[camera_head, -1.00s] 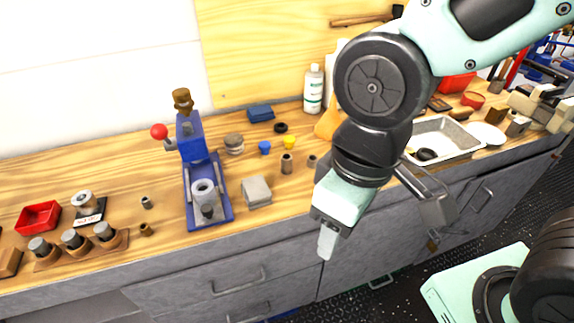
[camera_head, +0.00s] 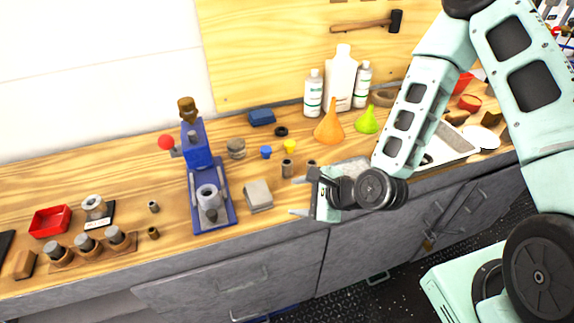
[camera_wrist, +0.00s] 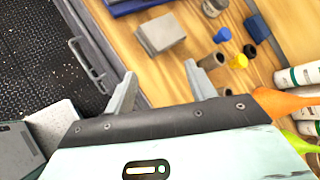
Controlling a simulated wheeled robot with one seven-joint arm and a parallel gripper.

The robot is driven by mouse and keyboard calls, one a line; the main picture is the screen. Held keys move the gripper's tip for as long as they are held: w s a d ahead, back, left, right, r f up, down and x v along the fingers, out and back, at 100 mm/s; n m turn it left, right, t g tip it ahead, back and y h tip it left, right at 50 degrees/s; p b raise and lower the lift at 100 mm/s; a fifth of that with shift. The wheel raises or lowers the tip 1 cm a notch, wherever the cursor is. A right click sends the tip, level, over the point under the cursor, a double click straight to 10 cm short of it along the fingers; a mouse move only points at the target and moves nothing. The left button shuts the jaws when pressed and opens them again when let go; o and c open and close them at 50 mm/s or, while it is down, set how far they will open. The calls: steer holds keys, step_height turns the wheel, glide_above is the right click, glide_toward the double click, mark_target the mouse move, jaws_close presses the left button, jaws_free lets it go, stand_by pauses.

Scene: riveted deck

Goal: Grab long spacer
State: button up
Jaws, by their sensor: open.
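A brownish-grey upright cylinder (camera_head: 287,169), which looks like the long spacer, stands on the wooden bench right of a grey block. A shorter dark cylinder (camera_head: 311,164) stands to its right, partly hidden by my gripper. In the wrist view a hollow cylinder (camera_wrist: 213,61), probably the long spacer, shows just beyond the right finger, outside the gap. My gripper (camera_head: 297,194) is open and empty at the bench's front edge, its fingers pointing left; the wrist view shows its spread fingers (camera_wrist: 160,73). It appears apart from both cylinders.
The grey block (camera_head: 258,194) and blue press (camera_head: 211,206) stand to the left. Blue (camera_head: 266,152) and yellow (camera_head: 290,146) caps, a black ring (camera_head: 281,131) and an orange funnel (camera_head: 329,126) are behind. Small cylinders (camera_head: 153,207) stand left of the press. Bottles line the back.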

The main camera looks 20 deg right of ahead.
mark_target(284, 163)
steer(key=w+d+m+t+h+b, duration=0.1)
steer(key=m, duration=0.3)
steer(key=w+d+m+t+b, duration=0.1)
steer(key=w+d+m+t, duration=0.1)
steer(key=m, duration=0.2)
steer(key=w+d+m+t+h+b, duration=0.1)
steer(key=d+m+t, duration=0.1)
steer(key=m, duration=0.2)
steer(key=shift+w+f+h, duration=0.25)
steer(key=shift+f+h, duration=0.05)
steer(key=shift+f, duration=0.1)
steer(key=b+x, duration=0.2)
steer(key=b, duration=0.4)
steer(key=shift+w+a+f, duration=0.1)
steer(key=shift+w+a, duration=0.05)
steer(key=shift+w, duration=0.1)
steer(key=x, duration=0.6)
steer(key=shift+w+a+r, duration=0.1)
steer(key=shift+r, duration=0.2)
steer(key=shift+p+x, duration=1.05)
steer(key=shift+x, duration=2.1)
steer(key=shift+f, duration=0.15)
steer(key=c, duration=1.2)
